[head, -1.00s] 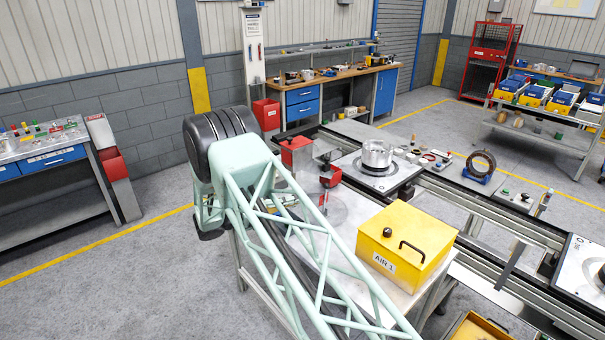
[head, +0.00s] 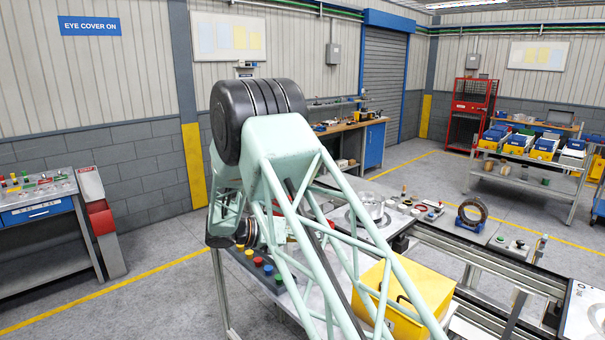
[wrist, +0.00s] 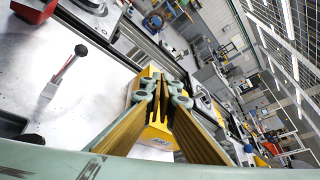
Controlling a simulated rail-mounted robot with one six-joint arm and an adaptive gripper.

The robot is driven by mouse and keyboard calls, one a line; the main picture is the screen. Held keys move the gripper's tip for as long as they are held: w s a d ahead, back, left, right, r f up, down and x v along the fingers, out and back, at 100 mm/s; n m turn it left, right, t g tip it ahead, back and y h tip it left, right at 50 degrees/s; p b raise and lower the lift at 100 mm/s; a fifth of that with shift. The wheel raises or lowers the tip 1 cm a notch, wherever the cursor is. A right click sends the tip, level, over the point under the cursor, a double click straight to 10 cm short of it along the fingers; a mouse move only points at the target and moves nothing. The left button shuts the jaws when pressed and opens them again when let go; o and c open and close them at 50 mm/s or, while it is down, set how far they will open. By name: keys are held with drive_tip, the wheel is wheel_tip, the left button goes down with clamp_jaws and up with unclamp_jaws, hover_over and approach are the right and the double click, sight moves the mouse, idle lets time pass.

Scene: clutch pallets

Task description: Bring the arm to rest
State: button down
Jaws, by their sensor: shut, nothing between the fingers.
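My gripper (wrist: 168,85) shows in the wrist view with its two fingers drawn together and nothing between them. Its long brass-coloured parts reach up from the bottom of that view. It points across a metal worktop (wrist: 95,55), with the yellow box (wrist: 155,142) behind the fingers. I cannot tell the gap between the fingers and the box. In the head view my pale green lattice arm with its black elbow cap fills the middle.
In the head view the yellow box (head: 432,285) stands right of my arm, partly covered by it. A metal ring part (head: 370,203) sits on a pallet behind it. A dark ring (head: 471,212) stands further right. Open floor (head: 150,295) lies to the left.

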drive_tip(key=s+d+r+m+g+y+b, duration=0.2)
drive_tip(key=s+d+r+m, duration=0.35)
drive_tip(key=s, duration=0.35)
drive_tip(key=s+d+r+m+g+y+b, duration=0.1)
drive_tip(key=s+d+r+m+y, duration=0.1)
drive_tip(key=s+d+r+m, duration=0.5)
drive_tip(key=s+d+r+m+g+y+b, duration=0.2)
drive_tip(key=s+d, duration=0.3)
drive_tip(key=s, duration=0.6)
drive_tip(key=s+a+f+m+t+y+b, duration=0.1)
drive_tip(key=s+m, duration=0.4)
drive_tip(key=s, duration=0.6)
drive_tip(key=s+a+m+t+y+b, duration=0.1)
drive_tip(key=s+m+y, duration=0.3)
drive_tip(key=s, duration=0.7)
drive_tip(key=s+a+f+m+t+y+b, duration=0.1)
drive_tip(key=s+m+y+b, duration=0.1)
drive_tip(key=s+m, duration=0.5)
drive_tip(key=s+b, duration=0.1)
drive_tip(key=s, duration=0.3)
drive_tip(key=shift+a+f+t+y+b, duration=0.2)
drive_tip(key=shift+f+t+y+b, duration=0.1)
drive_tip(key=shift+f+t, duration=0.1)
drive_tip(key=shift+s+r, duration=0.1)
drive_tip(key=shift+r, duration=0.05)
wheel_tip(320, 180, up, 10)
drive_tip(key=p, duration=1)
drive_tip(key=shift+r+p, duration=0.25)
drive_tip(key=shift+p, duration=0.15)
